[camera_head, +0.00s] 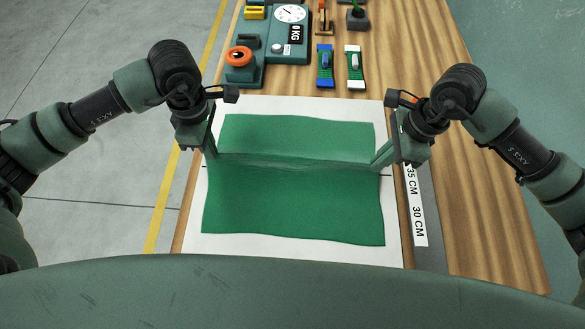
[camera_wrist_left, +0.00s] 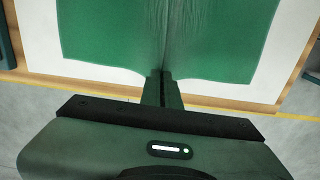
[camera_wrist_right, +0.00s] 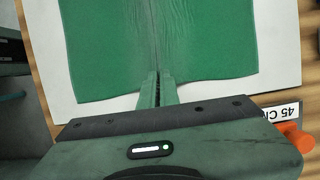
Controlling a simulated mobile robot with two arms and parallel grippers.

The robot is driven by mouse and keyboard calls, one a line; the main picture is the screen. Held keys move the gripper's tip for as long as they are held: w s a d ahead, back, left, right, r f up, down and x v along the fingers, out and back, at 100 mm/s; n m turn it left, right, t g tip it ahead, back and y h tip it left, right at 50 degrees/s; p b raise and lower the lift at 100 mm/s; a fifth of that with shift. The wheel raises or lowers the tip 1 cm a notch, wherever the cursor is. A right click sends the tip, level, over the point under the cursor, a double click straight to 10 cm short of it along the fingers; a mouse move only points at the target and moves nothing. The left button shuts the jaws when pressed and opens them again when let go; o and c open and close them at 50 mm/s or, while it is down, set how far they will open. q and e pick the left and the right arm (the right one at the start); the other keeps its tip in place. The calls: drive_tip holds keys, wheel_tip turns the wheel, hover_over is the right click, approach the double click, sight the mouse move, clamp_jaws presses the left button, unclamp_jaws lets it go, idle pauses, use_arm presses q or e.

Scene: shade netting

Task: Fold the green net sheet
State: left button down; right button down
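The green net sheet (camera_head: 293,205) lies on a white mat (camera_head: 285,104) on the wooden table. A raised crease runs across its middle from side to side, between my two grippers. My left gripper (camera_head: 213,154) is at the left end of the crease. In the left wrist view its fingers (camera_wrist_left: 162,78) are together with the sheet's edge (camera_wrist_left: 110,35) pinched between them. My right gripper (camera_head: 377,165) is at the right end of the crease. In the right wrist view its fingers (camera_wrist_right: 153,78) are closed on the sheet's opposite edge (camera_wrist_right: 110,45).
A green scale (camera_head: 270,45) with a dial, an orange roll (camera_head: 239,57) and two small clamp-like tools (camera_head: 326,65) stand behind the mat. A ruler strip (camera_head: 416,205) lies along the mat's right side. The table's left edge is close to the mat.

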wheel_tip(320, 180, up, 19)
drive_tip(key=h+p, duration=0.3)
drive_tip(key=p, duration=1.3)
drive_tip(key=shift+w+a+f, duration=0.15)
drive_tip(key=shift+a+f, duration=0.05)
drive_tip(key=shift+a, duration=0.1)
